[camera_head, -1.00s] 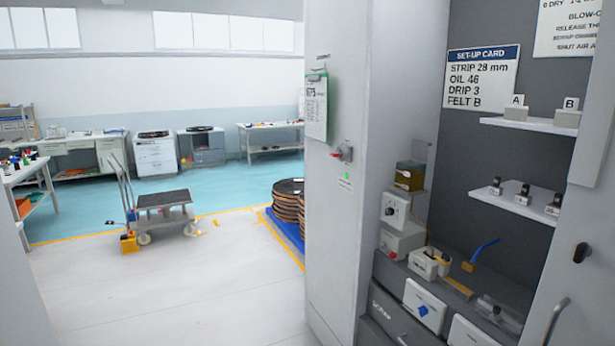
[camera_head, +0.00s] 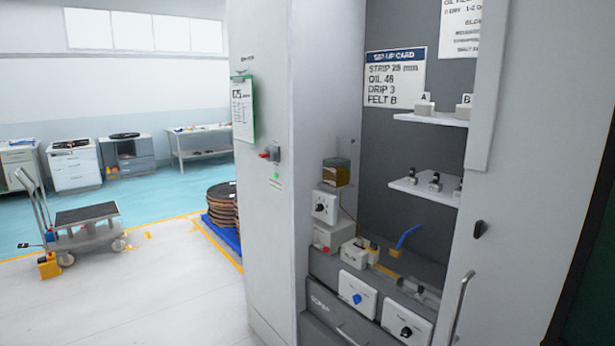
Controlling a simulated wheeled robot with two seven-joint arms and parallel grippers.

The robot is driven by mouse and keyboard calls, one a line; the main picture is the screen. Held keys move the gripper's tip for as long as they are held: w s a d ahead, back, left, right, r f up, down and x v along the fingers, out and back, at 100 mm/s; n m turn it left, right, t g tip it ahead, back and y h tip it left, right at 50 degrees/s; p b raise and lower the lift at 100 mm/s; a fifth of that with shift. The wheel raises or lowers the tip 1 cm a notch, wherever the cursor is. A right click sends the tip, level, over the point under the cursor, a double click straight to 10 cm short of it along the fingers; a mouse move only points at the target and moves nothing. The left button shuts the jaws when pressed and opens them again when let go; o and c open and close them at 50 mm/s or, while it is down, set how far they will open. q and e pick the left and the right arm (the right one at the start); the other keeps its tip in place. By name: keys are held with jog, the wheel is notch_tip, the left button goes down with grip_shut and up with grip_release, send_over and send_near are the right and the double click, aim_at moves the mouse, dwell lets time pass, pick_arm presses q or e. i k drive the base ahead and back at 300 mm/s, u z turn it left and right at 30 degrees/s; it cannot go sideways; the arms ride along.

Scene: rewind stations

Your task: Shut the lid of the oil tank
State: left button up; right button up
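The oil tank (camera_head: 336,174) is a small clear box with amber oil in it. It stands inside the open cabinet, on top of a white unit with a round black dial (camera_head: 325,206). A faint clear panel stands up behind the tank and looks like its raised lid (camera_head: 347,151); it is small and blurred, so its exact angle is hard to tell. Neither of my grippers is in view.
The cabinet's grey side wall (camera_head: 262,200) stands left of the tank, and its door (camera_head: 525,180) with a handle is at the right. Shelves (camera_head: 430,119) hold small parts. A cart (camera_head: 85,225) stands on open floor at the left.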

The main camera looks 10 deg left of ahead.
aim_at(343, 145)
jog(key=u, duration=0.65)
jog(key=i, duration=1.7)
jog(key=u, duration=0.25)
